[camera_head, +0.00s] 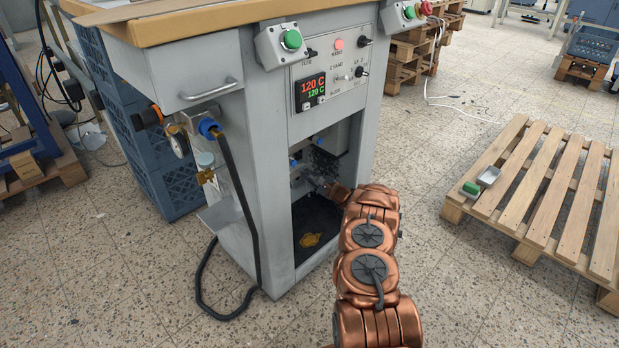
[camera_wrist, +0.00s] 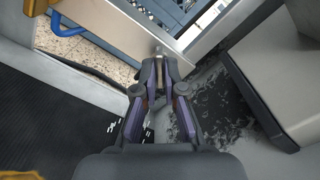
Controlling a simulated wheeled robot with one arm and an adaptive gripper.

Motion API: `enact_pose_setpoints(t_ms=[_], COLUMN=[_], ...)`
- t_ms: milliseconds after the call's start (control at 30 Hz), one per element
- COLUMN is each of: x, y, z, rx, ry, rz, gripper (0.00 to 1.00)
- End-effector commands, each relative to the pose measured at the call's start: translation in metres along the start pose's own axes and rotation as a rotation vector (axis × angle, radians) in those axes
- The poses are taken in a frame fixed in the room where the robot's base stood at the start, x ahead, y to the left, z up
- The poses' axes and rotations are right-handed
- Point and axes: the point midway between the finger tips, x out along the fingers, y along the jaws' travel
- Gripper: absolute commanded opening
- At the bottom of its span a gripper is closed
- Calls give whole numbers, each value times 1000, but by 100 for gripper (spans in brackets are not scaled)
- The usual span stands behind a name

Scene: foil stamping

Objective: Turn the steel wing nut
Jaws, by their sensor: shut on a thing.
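My gripper (camera_wrist: 160,68) is shut in the wrist view, its two dark fingers close together at the tips. A small grey metal piece (camera_wrist: 159,74) shows between the fingertips; it appears to be the steel wing nut, mostly hidden by the fingers. In the head view my copper-coloured arm reaches into the open lower bay of the grey machine (camera_head: 262,170). My gripper (camera_head: 309,175) is at the back of that bay, and the nut cannot be made out there.
The bay's side walls and front opening are close around my arm. A yellow object (camera_head: 310,241) lies on the black mat (camera_head: 318,222) below. A black hose (camera_head: 240,195) hangs outside at left. A wooden pallet (camera_head: 545,190) lies on the right; floor between is clear.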

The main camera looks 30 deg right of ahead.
Motion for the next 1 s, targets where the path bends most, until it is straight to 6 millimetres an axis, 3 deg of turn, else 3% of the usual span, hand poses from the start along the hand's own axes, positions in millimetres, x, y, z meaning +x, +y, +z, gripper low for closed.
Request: enact_pose_setpoints(t_ms=[500, 1000], x=[0, 0], y=[2, 2], z=[-2, -1], rx=[454, 652], ry=[0, 1], rz=[0, 2], gripper=[0, 0])
